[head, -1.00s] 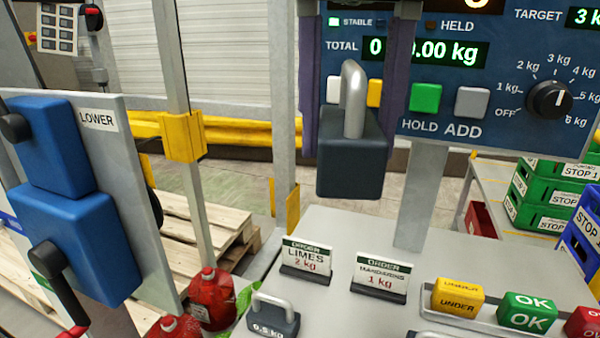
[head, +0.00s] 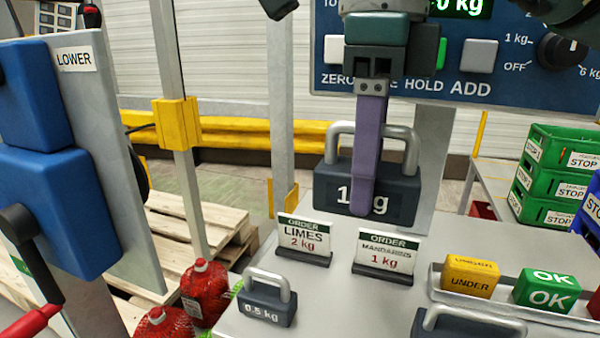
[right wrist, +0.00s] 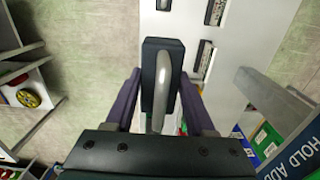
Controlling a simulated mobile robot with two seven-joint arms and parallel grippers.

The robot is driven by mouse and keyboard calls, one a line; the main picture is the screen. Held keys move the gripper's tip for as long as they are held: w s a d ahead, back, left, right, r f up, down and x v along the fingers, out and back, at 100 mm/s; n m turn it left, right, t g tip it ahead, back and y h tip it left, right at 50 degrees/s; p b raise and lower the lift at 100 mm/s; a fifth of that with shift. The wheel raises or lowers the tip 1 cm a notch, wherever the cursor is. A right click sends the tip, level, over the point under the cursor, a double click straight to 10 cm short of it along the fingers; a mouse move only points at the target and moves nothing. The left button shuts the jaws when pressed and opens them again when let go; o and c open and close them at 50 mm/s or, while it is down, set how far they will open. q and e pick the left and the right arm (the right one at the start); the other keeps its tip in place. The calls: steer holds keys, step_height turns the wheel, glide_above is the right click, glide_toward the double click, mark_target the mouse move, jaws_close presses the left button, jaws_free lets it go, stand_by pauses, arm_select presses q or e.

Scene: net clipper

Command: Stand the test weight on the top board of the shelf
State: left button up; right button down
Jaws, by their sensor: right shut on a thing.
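The test weight is a dark grey block marked 1 kg (head: 335,195) with a pale bar handle, upright in the middle of the head view. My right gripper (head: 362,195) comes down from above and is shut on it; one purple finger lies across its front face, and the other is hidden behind. In the right wrist view the weight (right wrist: 152,55) sits between both purple fingers (right wrist: 160,82), its handle between them. It appears held off the grey bench (head: 240,325); how high I cannot tell. I cannot pick out the shelf for certain.
Limes (head: 303,236) and mandarins (head: 387,248) order signs stand just in front of the weight. A 0.5 kg weight (head: 266,308) and another weight (head: 465,326) are nearer. The blue scale panel (head: 470,90) is behind, green crates (head: 560,150) right, and blue boxes on a plate (head: 50,200) left.

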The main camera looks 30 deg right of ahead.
step_height(320, 180, down, 14)
steer(key=shift+b, duration=0.6)
steer(key=shift+f, duration=2.3)
steer(key=shift+f+b, duration=0.15)
steer(key=shift+b, duration=0.2)
steer(key=shift+c, duration=1.2)
jaws_free()
steer(key=shift+r, duration=0.45)
step_height(320, 180, up, 11)
steer(key=shift+r+p, duration=0.2)
steer(key=shift+p, duration=0.1)
